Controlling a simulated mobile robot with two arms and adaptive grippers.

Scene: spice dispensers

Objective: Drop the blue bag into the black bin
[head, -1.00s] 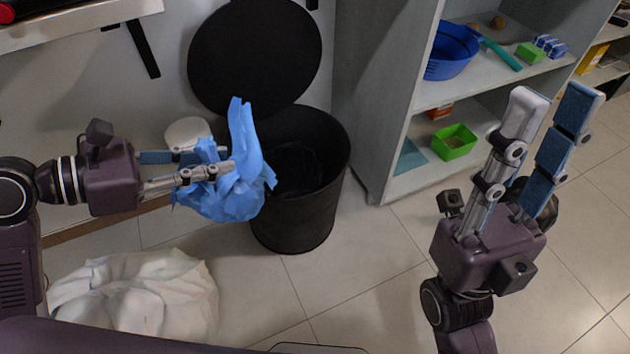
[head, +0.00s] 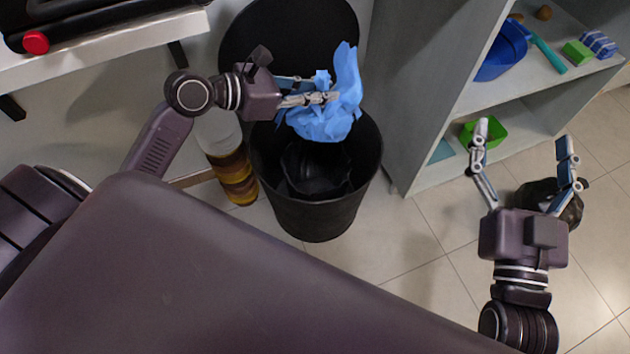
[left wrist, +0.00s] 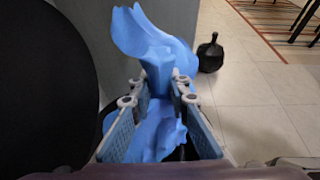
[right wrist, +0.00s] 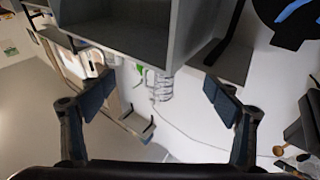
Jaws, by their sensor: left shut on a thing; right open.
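The crumpled blue bag (head: 325,115) hangs from my left gripper (head: 325,98), whose fingers are shut on it. In the head view the bag is over the far part of the open black bin (head: 315,215). The bin's round lid (head: 290,35) stands raised behind it, and a dark liner (head: 315,172) shows inside. In the left wrist view the bag (left wrist: 155,135) sits between the two finger pads, with part of it sticking up beyond them. My right gripper (head: 525,155) is open and empty, to the right of the bin. In the right wrist view its fingers (right wrist: 160,95) are wide apart.
A grey shelf unit (head: 440,85) stands right of the bin, holding a blue basket (head: 502,52) and a green box (head: 484,133). A banded amber container (head: 234,176) stands left of the bin. A dark round object (head: 562,205) is on the floor behind my right gripper.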

